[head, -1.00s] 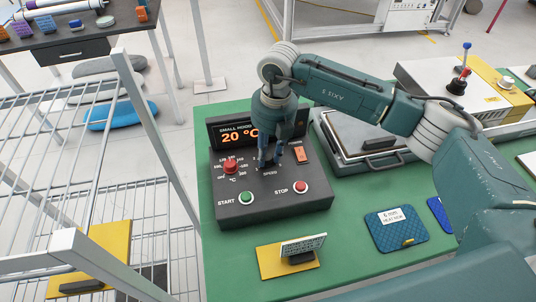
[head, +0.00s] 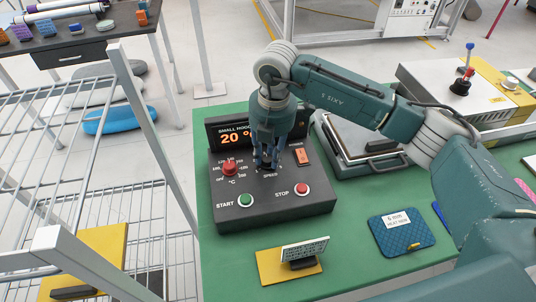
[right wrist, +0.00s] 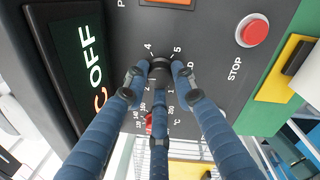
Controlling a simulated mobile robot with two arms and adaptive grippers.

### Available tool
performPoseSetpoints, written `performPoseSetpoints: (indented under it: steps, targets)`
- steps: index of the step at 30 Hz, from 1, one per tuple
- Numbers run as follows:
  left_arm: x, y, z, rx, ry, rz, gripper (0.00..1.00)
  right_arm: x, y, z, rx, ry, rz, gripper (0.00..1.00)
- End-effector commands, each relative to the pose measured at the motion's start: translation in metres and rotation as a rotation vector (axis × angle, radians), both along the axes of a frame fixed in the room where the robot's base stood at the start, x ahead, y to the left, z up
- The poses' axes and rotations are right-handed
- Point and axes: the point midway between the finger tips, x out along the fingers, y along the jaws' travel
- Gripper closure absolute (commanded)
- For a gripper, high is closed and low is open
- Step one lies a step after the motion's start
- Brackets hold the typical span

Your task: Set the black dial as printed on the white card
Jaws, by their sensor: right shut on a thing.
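The black dial (right wrist: 160,63) shows in the right wrist view on the dark panel, with printed numbers such as 4, 5, 2 and 1 around it. My right gripper (right wrist: 158,76) has its blue fingers closed around the dial. Its pointer is hidden or too small to read. In the head view the right gripper (head: 267,162) points down at the SPEED spot of the control box (head: 275,205), and its fingers hide the dial. The white card (head: 305,249) stands tilted on a yellow base; its print is too small to read. My left gripper is not in view.
The box also carries a red knob (head: 230,168), a green START button (head: 245,200), a red STOP button (head: 301,189) and an orange switch (head: 302,156). A blue mat (head: 402,236) lies right on the green table. A wire rack stands left.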

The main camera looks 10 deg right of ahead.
Motion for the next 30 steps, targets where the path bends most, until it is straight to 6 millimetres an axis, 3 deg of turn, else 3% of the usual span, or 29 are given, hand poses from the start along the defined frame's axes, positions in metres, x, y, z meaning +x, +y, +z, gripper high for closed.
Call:
performPoseSetpoints:
  steps: [13, 14, 16, 25, 30]
  targets:
    - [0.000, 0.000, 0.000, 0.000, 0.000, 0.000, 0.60, 0.002, 0.000, 0.003, 0.000, -0.008, -0.010, 1.00]
    - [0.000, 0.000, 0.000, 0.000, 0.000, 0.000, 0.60, 0.002, 0.000, 0.003, 0.000, -0.008, -0.010, 0.71]
    - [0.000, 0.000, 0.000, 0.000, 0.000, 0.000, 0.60, 0.002, 0.000, 0.002, 0.001, -0.007, -0.010, 0.57]
    - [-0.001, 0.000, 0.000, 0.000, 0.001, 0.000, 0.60, 0.001, 0.000, 0.002, 0.001, -0.003, -0.009, 0.56]
    - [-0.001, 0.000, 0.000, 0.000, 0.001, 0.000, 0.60, 0.001, -0.001, 0.017, 0.001, -0.006, -0.008, 0.56]
